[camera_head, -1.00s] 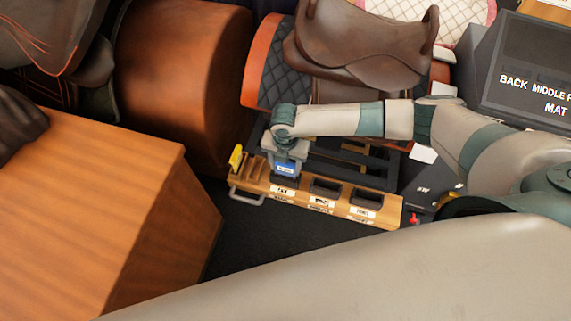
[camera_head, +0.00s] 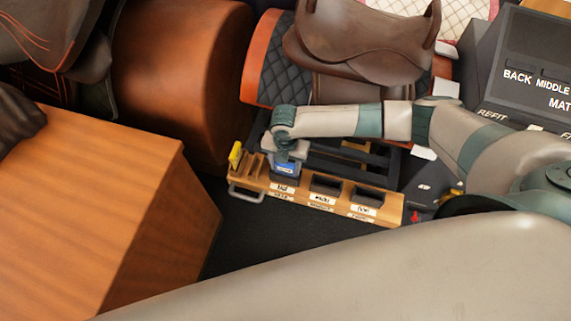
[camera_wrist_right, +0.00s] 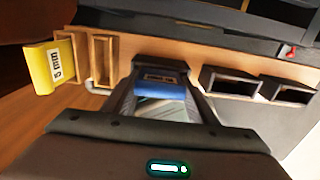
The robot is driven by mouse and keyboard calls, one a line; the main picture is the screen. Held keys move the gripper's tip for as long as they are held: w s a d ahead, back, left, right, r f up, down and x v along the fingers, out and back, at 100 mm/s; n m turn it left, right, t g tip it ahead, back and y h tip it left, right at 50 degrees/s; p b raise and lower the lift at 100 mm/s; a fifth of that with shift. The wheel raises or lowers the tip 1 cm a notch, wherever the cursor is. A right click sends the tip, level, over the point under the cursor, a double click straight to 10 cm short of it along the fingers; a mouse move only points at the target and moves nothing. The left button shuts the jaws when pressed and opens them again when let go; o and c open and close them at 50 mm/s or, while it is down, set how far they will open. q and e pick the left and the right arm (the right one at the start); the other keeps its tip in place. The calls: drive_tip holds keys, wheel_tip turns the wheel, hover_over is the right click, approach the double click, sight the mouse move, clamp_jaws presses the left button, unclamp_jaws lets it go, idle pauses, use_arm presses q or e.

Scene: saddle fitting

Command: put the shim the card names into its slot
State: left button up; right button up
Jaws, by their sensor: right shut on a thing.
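My right gripper (camera_head: 287,160) is shut on a blue shim (camera_head: 286,169), upright at the left slot of the wooden rack (camera_head: 390,213). In the right wrist view the blue shim (camera_wrist_right: 160,78) shows between the fingers (camera_wrist_right: 160,100). Its lower end is hidden, so I cannot tell how deep it sits. The middle slot (camera_head: 325,187) and right slot (camera_head: 366,197) look empty. A yellow shim (camera_head: 236,155) stands at the rack's left end; in the wrist view it reads "5 mm" (camera_wrist_right: 60,66). The dark board (camera_head: 540,75) shows "BACK", "MIDDLE" and "MAT", partly cut off. My left gripper is out of view.
A brown saddle (camera_head: 365,40) on a quilted pad stands behind the rack. A wooden block (camera_head: 90,210) is at the left, with dark floor (camera_head: 255,235) between. A metal handle (camera_head: 246,194) sticks out at the rack's front left. My pale arm link crosses the foreground.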

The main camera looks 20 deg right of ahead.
idle(0.3)
drive_tip(key=o, duration=1.1)
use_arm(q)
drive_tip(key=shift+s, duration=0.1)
use_arm(e)
drive_tip(key=shift+r, duration=0.6)
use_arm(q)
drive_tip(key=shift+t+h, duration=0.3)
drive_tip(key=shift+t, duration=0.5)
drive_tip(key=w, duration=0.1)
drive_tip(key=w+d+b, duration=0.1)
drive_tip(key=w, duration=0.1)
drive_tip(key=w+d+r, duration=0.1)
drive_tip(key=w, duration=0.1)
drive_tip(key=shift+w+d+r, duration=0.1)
use_arm(e)
wheel_tip(320, 180, up, 16)
